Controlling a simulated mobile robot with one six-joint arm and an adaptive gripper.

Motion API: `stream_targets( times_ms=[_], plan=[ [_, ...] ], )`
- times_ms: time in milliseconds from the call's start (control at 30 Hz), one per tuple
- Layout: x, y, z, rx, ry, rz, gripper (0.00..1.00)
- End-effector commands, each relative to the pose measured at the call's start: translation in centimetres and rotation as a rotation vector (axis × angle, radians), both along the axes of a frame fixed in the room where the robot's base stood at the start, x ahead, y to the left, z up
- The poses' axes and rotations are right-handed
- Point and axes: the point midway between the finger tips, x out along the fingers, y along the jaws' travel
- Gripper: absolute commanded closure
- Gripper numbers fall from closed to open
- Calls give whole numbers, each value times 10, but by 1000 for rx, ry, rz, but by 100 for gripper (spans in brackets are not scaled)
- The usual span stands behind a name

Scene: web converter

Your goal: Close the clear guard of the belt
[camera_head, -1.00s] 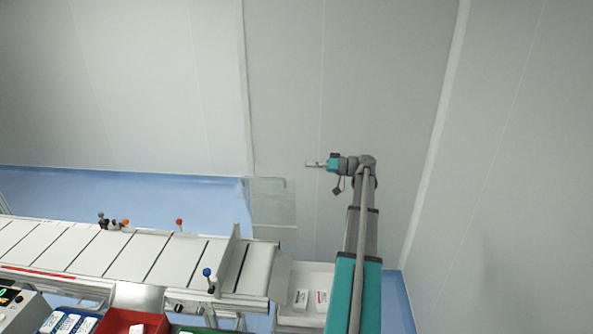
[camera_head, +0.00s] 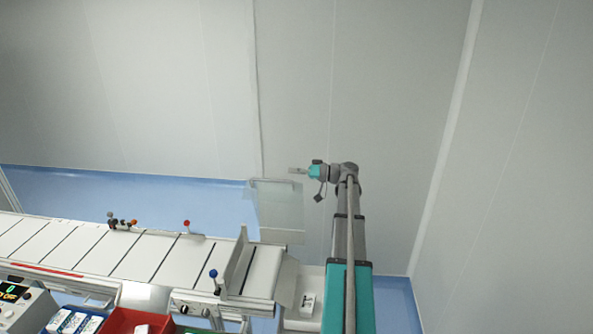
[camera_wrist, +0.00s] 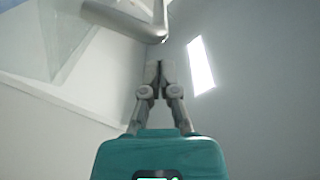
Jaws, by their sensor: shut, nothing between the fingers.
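The clear guard (camera_head: 280,212) is a see-through panel standing raised above the far right end of the belt (camera_head: 140,256). A thin bar runs along its top edge. My gripper (camera_head: 292,170) is shut and empty, pointing left, just above the guard's top right corner in the head view. In the wrist view my gripper's fingertips (camera_wrist: 159,68) are together. There a rounded grey bar (camera_wrist: 135,17) lies ahead of them and a clear panel (camera_wrist: 55,38) shows at upper left. No contact is visible.
An upright plate (camera_head: 238,262) and a blue-knobbed post (camera_head: 214,279) stand at the belt's right end. A white bin (camera_head: 291,322) with a white pack (camera_head: 307,304) sits beyond. A red bin (camera_head: 118,323) and a control box (camera_head: 20,305) are in front. The wall behind is bare.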

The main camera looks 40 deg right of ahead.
Motion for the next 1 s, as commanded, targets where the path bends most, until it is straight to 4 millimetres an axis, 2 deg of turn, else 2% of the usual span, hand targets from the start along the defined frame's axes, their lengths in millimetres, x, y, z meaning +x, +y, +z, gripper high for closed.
stream_targets(
  times_ms=[33,233,1000],
  plan=[
    [-4,2,-6,0,0,0,100],
    [-11,5,-13,0,0,1,100],
    [-12,13,-18,-14,-12,3,100]
  ],
)
